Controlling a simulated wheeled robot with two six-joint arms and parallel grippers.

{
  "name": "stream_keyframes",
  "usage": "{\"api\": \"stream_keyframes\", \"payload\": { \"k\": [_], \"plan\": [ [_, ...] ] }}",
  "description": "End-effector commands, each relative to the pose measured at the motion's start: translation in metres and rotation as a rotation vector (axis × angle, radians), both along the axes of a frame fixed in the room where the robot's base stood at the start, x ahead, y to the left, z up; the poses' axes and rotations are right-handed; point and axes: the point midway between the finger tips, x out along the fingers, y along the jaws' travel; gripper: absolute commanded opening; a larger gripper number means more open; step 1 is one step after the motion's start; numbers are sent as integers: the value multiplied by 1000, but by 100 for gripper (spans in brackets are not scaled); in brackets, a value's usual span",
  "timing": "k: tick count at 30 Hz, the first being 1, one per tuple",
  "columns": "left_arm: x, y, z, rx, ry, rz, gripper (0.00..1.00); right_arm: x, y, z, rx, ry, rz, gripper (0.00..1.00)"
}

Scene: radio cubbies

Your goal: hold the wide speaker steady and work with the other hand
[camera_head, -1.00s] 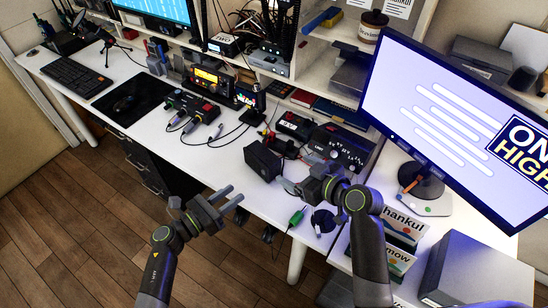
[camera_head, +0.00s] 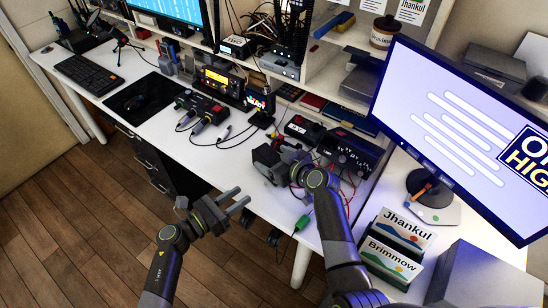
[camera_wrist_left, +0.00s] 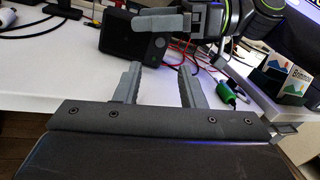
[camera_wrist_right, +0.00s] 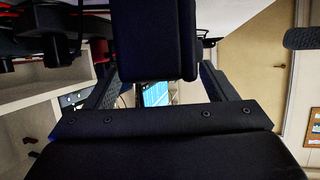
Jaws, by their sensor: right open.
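The wide speaker, a black box (camera_head: 266,158), stands near the front edge of the white desk. It also shows in the left wrist view (camera_wrist_left: 125,38). My right gripper (camera_head: 284,168) is at its right side in the head view, partly hidden by its own wrist. In the right wrist view a dark block (camera_wrist_right: 153,40), seemingly the speaker, fills the space between the open fingers; contact is unclear. My left gripper (camera_head: 243,205) is open and empty, in front of the desk edge and short of the speaker. The left wrist view shows nothing between its fingers.
A black radio (camera_head: 346,148) stands behind. Name cards (camera_head: 398,250) and a large monitor (camera_head: 465,135) are on the right. The floor before the desk is clear.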

Motion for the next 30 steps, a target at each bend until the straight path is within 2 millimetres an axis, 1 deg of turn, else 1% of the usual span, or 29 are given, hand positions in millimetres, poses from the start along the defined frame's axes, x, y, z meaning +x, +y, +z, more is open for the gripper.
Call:
{"api": "stream_keyframes", "payload": {
  "k": [10,11,23,24,30],
  "plan": [
    [0,0,0,0,0,0,36,2,2,-1,1,-1,0,78],
    [0,0,0,0,0,0,36,2,2,-1,1,-1,0,77],
    [0,0,0,0,0,0,36,2,2,-1,1,0,0,24],
    [0,0,0,0,0,0,35,2,2,-1,1,1,0,21],
    [0,0,0,0,0,0,9,2,2,-1,1,1,0,21]
  ]
}}
